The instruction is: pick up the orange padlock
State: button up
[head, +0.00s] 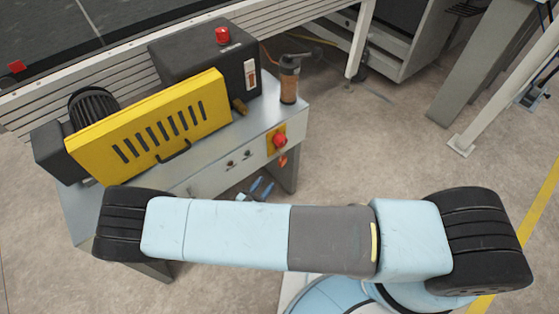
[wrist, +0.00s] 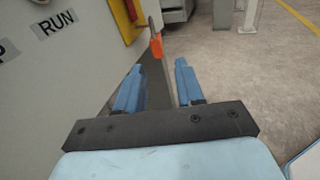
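The orange padlock (head: 283,160) hangs on the front of the grey machine cabinet, just below a red rotary knob (head: 280,140) on a yellow plate. In the wrist view the padlock (wrist: 156,46) hangs by its shackle beyond my fingertips, roughly centred between them. My gripper (wrist: 159,66) is open, with its two blue fingers apart and nothing between them. In the head view my gripper (head: 261,187) shows low beside the cabinet front, to the lower left of the padlock, partly hidden behind my arm.
The cabinet front (wrist: 60,90) with its RUN label runs close along the left of my gripper. A yellow slotted guard (head: 150,125) and an orange-brown cylinder (head: 289,80) stand on the cabinet. The floor (head: 370,150) to the right is clear.

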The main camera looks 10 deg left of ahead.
aim_at(280, 163)
jog(key=shift+n+t+y, duration=0.3)
jog(key=shift+n+y, duration=0.1)
jog(key=shift+n, duration=0.1)
jog(key=x, duration=0.2)
jog(key=f+x, duration=0.1)
jog(key=x, duration=0.5)
jog(key=shift+f, duration=0.2)
jog(key=shift+x, duration=2.65)
jog(key=shift+a+r, duration=0.1)
jog(key=shift+c, duration=0.5)
grip_shut()
